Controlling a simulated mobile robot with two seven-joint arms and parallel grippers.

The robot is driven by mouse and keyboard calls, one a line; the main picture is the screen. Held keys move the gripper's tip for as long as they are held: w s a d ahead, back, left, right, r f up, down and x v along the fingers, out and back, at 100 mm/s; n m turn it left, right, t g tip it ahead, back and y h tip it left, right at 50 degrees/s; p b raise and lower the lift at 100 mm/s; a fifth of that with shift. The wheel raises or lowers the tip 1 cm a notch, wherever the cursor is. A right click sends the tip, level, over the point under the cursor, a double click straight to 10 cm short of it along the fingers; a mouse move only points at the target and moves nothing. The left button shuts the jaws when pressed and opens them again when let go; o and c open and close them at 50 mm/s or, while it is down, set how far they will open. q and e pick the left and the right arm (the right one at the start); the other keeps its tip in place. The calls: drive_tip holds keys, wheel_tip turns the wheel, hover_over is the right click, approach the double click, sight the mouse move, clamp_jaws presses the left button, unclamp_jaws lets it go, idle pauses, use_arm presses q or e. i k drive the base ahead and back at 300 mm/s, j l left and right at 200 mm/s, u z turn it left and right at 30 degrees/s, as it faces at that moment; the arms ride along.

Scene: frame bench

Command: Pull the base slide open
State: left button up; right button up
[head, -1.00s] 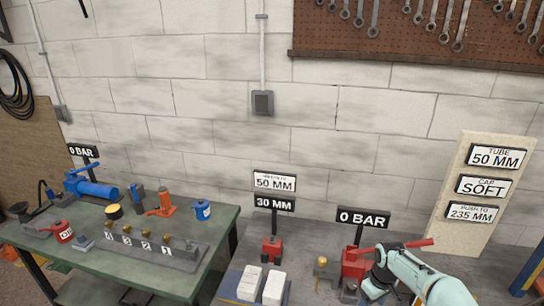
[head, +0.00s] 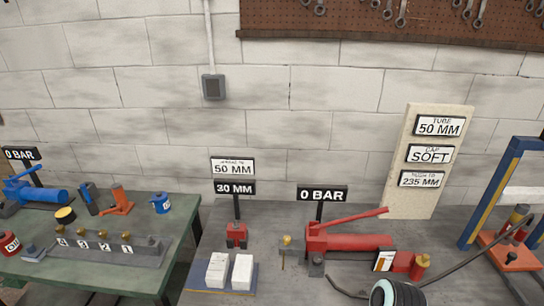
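No part marked as the base slide can be told for sure. A small red block (head: 236,235) stands on the grey bench below a black "30 MM" sign (head: 234,188) and a white sign reading 50 MM (head: 232,167). A red hand pump (head: 350,242) with a long lever lies to its right, under a "0 BAR" sign (head: 322,194). A blue-and-yellow frame (head: 490,195) with an orange base (head: 508,250) stands at the right edge, partly cut off. Neither of my grippers shows; a white-and-black rounded part at the bottom may be my arm.
Two white blocks (head: 242,272) stand on a blue mat at the bench's front. A dark hose (head: 455,268) runs toward the frame. A tall board (head: 428,160) with signs leans on the wall. A green bench (head: 120,275) with a blue pump (head: 40,194) is at left.

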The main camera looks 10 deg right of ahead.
sight(508, 257)
drive_tip(key=z, duration=1.65)
drive_tip(key=i+l+u, duration=0.1)
drive_tip(key=u, duration=0.85)
drive_tip(key=l+u, duration=0.75)
drive_tip(key=l, duration=0.25)
drive_tip(key=k+l+u, duration=0.15)
drive_tip(key=l, duration=0.2)
drive_tip(key=l+u, duration=0.1)
drive_tip(key=l, duration=0.25)
drive_tip(key=k+l+u, duration=0.15)
drive_tip(key=l, duration=0.2)
drive_tip(key=k+l, duration=0.1)
drive_tip(key=l, duration=0.25)
drive_tip(key=k+l+u, duration=0.1)
drive_tip(key=l, duration=0.25)
drive_tip(key=k+l, duration=0.1)
drive_tip(key=l, duration=0.25)
